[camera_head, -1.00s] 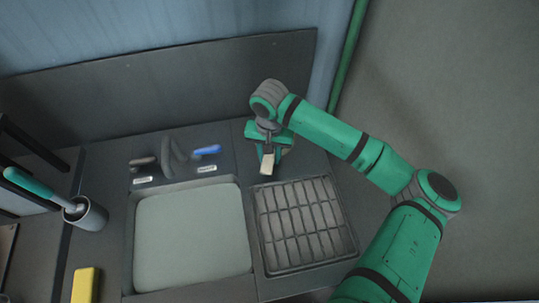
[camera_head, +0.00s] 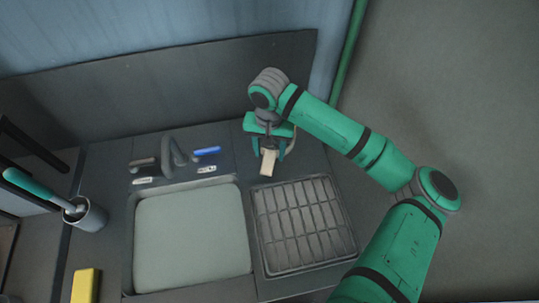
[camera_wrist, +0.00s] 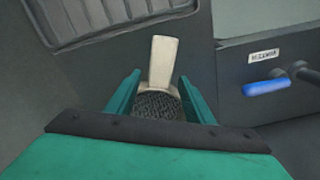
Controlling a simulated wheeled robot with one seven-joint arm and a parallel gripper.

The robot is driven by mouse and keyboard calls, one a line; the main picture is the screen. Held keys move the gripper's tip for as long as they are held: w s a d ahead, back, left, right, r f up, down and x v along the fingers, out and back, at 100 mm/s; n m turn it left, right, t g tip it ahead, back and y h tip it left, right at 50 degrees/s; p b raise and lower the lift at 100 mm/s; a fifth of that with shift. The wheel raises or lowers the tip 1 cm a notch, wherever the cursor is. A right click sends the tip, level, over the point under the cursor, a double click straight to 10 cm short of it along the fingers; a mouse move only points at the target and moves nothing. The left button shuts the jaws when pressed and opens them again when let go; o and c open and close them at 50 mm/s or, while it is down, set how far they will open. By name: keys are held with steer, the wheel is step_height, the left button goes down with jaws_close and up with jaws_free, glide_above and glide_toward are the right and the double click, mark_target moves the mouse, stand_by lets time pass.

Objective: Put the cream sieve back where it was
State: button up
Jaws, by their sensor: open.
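The cream sieve (camera_head: 268,163) is on the dark counter behind the drying rack. In the wrist view its pale handle (camera_wrist: 162,62) points away from my gripper. Its dark mesh head (camera_wrist: 156,103) lies between my fingers, partly hidden by the gripper body. My gripper (camera_head: 269,152) is open around the sieve. In the wrist view, my gripper (camera_wrist: 160,80) has one green finger on each side, with gaps to the handle.
The drying rack (camera_head: 300,226) is empty in front. A sink basin (camera_head: 192,240) is left of it, with a grey faucet (camera_head: 177,153) and blue lever (camera_head: 207,152) behind. A grey cup (camera_head: 88,214) with a green-handled brush and a yellow block (camera_head: 85,286) are at left.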

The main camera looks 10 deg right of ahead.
step_height(320, 180, up, 9)
stand_by(0.3)
steer(key=shift+f, duration=0.1)
steer(key=shift+s, duration=0.2)
